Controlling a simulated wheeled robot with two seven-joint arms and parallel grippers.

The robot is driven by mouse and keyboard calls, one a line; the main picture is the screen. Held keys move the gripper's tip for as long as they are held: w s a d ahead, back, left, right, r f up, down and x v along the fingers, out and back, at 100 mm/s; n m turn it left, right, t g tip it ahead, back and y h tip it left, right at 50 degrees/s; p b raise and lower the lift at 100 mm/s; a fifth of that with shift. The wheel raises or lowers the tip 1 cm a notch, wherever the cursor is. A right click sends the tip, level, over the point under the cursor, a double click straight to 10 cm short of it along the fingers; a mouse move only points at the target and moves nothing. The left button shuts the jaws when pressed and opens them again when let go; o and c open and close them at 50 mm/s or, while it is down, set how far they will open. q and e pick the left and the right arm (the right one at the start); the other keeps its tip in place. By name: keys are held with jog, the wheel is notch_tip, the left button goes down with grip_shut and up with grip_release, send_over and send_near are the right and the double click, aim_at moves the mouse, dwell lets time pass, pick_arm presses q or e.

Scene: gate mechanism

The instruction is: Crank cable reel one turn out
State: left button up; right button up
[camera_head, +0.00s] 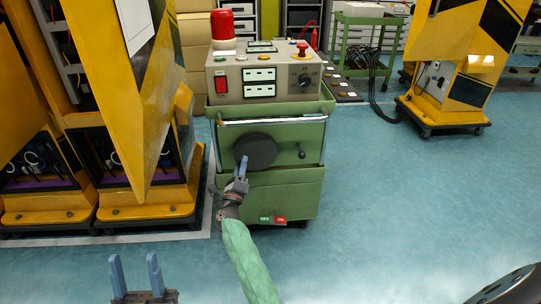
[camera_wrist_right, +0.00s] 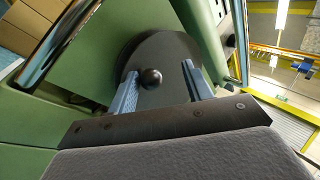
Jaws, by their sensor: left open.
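The cable reel shows as a dark round disc (camera_head: 258,150) on the front of a green cabinet. In the right wrist view the disc (camera_wrist_right: 165,50) fills the middle, with a black ball knob (camera_wrist_right: 151,78) in front of it. My right gripper (camera_head: 241,165) is at the lower left of the disc. In the wrist view its two blue fingers (camera_wrist_right: 160,82) are spread, with the knob between them and gaps on both sides. The head view hides the knob behind the gripper. My left gripper (camera_head: 136,272) is open and empty at the bottom left, away from the cabinet.
The green cabinet (camera_head: 295,195) carries a grey control box (camera_head: 285,75) with a red lamp (camera_head: 222,25). A small dark handle (camera_head: 302,154) is right of the disc. Yellow panels (camera_head: 130,90) stand close on the left. The blue floor (camera_head: 400,190) is clear on the right.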

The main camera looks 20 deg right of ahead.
pick_arm(q)
jog(key=w+d+f+g+y+p, duration=0.15)
jog(key=f+g, duration=0.25)
jog(key=f, duration=0.6)
jog(key=w+d+f+n+g+y, duration=0.1)
jog(key=w+f+g, duration=0.25)
jog(key=f, duration=0.65)
jog(key=w+d+f+g+y+p, duration=0.15)
jog(key=f+g, duration=0.25)
jog(key=f, duration=0.6)
jog(key=s+f+g+p, duration=0.1)
jog(key=s+f+g, duration=0.2)
jog(key=f, duration=0.5)
jog(key=s+a+f+g+y+p, duration=0.1)
jog(key=s+f+g+p, duration=0.1)
jog(key=s+f+g, duration=0.2)
jog(key=s+a+f+g+p, duration=0.1)
jog(key=s+f+g+p, duration=0.1)
jog(key=s+f, duration=0.5)
jog(key=shift+f+g, duration=0.75)
jog(key=shift+f, duration=1.7)
pick_arm(e)
jog(key=s+d+r, duration=0.8)
jog(key=shift+s, duration=0.3)
pick_arm(q)
jog(key=shift+s, duration=0.1)
pick_arm(e)
jog(key=shift+d, duration=0.1)
